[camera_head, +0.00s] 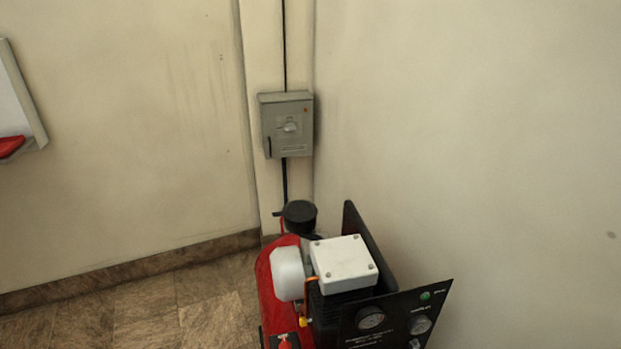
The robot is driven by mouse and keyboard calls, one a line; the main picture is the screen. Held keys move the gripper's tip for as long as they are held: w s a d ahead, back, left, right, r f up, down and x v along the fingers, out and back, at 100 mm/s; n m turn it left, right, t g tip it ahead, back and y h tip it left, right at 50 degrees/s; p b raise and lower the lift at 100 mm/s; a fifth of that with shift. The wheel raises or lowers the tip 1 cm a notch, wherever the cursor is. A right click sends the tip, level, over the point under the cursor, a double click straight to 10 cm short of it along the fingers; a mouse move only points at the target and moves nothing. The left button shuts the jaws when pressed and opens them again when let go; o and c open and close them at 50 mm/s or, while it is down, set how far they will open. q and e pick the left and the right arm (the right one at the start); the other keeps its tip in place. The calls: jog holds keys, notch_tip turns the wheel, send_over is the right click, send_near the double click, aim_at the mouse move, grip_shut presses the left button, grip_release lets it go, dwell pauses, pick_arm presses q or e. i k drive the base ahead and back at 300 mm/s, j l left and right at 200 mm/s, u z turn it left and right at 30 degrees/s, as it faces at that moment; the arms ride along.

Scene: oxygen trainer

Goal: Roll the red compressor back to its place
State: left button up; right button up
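The red compressor (267,285) stands in the corner at the lower middle of the head view, cut off by the bottom edge. It has a red tank, a black round cap (299,216), a white box (343,262) on top and a black panel (390,315) with gauges and a green light. Its wheels and lower part are out of view. Neither of my grippers shows in this view, so I cannot see whether anything touches the compressor.
A grey switch box (287,124) hangs on the corner column above the compressor. A wall rises close on the right. Bare tiled floor (140,313) lies to the left, bounded by a brown skirting (130,270). A white board edge (22,95) with a red object (10,146) is at far left.

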aim_at(301, 273)
jog(key=i+j+z, duration=0.2)
jog(key=j+z, duration=0.25)
jog(key=j, duration=0.9)
jog(key=j+z, duration=0.4)
jog(key=j, duration=1)
jog(key=i+j+z, duration=0.25)
jog(key=j, duration=0.4)
jog(key=i+j+z, duration=0.1)
jog(key=i+j, duration=0.15)
jog(key=i+j+z, duration=0.15)
jog(key=j, duration=0.3)
